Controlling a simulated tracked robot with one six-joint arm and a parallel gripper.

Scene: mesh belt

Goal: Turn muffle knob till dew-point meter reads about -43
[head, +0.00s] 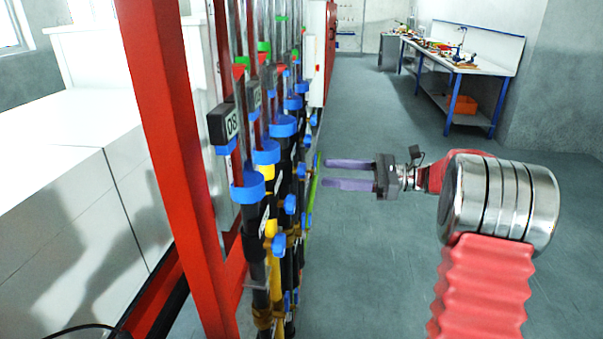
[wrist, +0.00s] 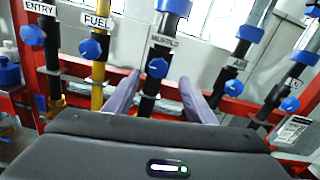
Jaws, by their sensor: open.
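The muffle knob (wrist: 157,68) is a blue round knob on a black upright tube, under a white label (wrist: 163,42) that is blurred but seems to read MUFFLE. My gripper (wrist: 159,77) is open, and its two purple fingers lie left and right of this knob in the wrist view. The knob appears just beyond the fingertips; I cannot tell whether they touch. In the head view my gripper (head: 325,173) points left at the row of tubes, empty. I cannot pick out the dew-point meter or its reading; a dark box (head: 230,124) marked 08 tops the nearest tube.
The entry knob (wrist: 32,34) and fuel knob (wrist: 90,49) are left of the muffle knob, with more blue knobs (wrist: 234,88) right. A red frame post (head: 170,150) stands close at left. A workbench (head: 470,60) is far back; the floor between is clear.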

